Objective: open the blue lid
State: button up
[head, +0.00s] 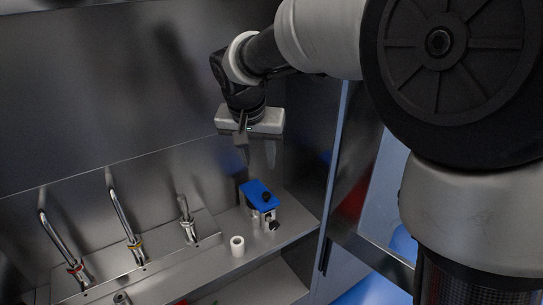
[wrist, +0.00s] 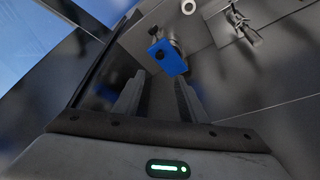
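A white hollow cylinder (head: 237,246) stands on the ledge (head: 205,258) left of the container. Several bent metal taps (head: 120,220) rise further left. A steel back wall (head: 130,110) is behind, and a panel edge (head: 334,170) stands close on the right.

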aim_at(266, 194)
jog(key=x, duration=1.6)
jog(key=shift+d+f, duration=0.1)
jog(key=shift+f, duration=0.3)
grip_shut()
